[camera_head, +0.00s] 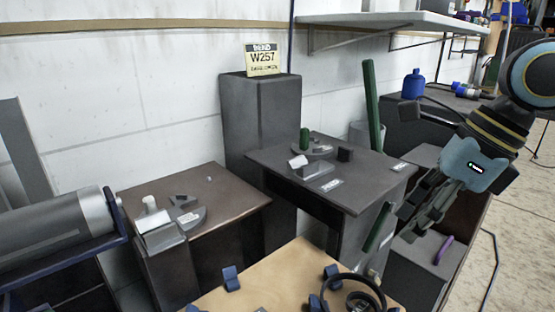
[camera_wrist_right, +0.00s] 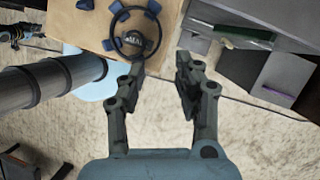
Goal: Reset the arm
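My right arm reaches in from the right in the head view, with its gripper (camera_head: 408,222) pointing down and left. In the right wrist view the two fingers (camera_wrist_right: 157,64) stand apart with nothing between them, beside the edge of a light wooden table (camera_wrist_right: 92,28). A green bar (camera_head: 378,228) shows near the fingertips in the head view. In the right wrist view this green bar (camera_wrist_right: 243,36) lies apart from the fingers.
The wooden table (camera_head: 262,284) carries a black ring (camera_head: 378,284) and blue blocks. Dark pedestals stand behind it, one with a W257 sign (camera_head: 264,58). A purple object (camera_head: 444,250) lies on a grey box. Floor is open at right.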

